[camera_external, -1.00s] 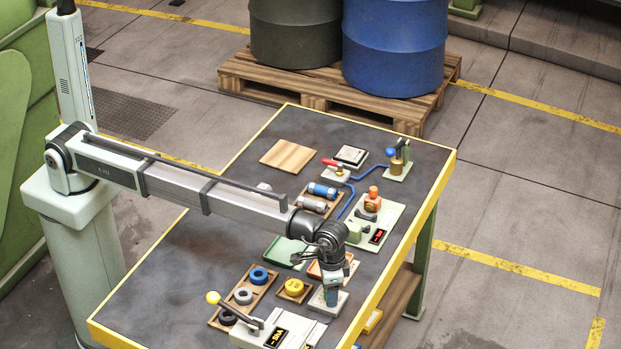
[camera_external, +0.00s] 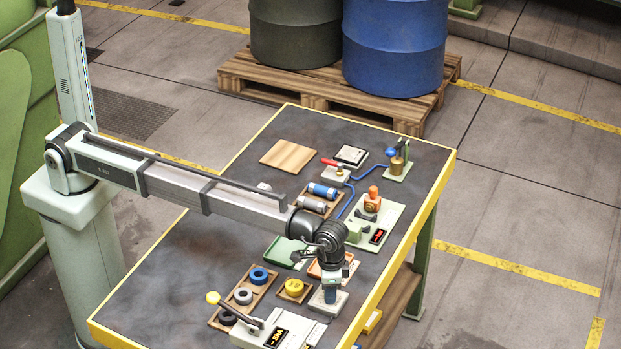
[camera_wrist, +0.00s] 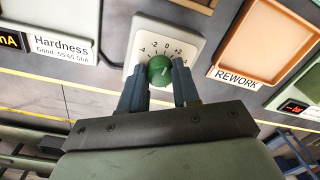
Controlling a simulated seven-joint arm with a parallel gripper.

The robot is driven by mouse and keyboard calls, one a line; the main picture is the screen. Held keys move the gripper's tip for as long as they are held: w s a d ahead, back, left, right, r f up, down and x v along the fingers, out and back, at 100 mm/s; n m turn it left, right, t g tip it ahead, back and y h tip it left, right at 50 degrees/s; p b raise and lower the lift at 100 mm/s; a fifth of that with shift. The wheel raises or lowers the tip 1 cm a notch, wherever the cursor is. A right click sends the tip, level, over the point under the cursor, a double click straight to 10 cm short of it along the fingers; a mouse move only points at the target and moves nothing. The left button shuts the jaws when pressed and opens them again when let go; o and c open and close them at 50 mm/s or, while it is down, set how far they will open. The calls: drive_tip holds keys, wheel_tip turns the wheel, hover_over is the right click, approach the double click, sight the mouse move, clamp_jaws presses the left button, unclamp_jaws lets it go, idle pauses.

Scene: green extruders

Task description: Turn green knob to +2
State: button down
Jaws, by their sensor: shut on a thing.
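The green knob (camera_wrist: 160,69) sits on a pale dial plate (camera_wrist: 143,32) with a numbered scale around it, 0 near the top and +2 to its right. A small light mark shows on the knob; it seems to lean to the upper right, but I cannot tell which number it meets. My gripper (camera_wrist: 160,78) is shut on the knob, one blue-grey finger on each side. In the external view my gripper (camera_external: 330,293) points down at the dial plate (camera_external: 341,302) near the table's right edge and hides the knob.
An orange REWORK tray (camera_wrist: 262,40) lies right of the dial in the wrist view, and a Hardness sign (camera_wrist: 62,47) left. In the external view, a wooden tray of rings (camera_external: 266,287) and a lever box (camera_external: 250,338) stand close by. The table's front left is clear.

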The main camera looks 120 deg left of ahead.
drive_tip(key=shift+m, duration=2.2)
drive_tip(key=c, duration=0.8)
unclamp_jaws()
drive_tip(key=r, duration=1.4)
drive_tip(key=shift+d, duration=0.35)
drive_tip(key=shift+f, duration=0.1)
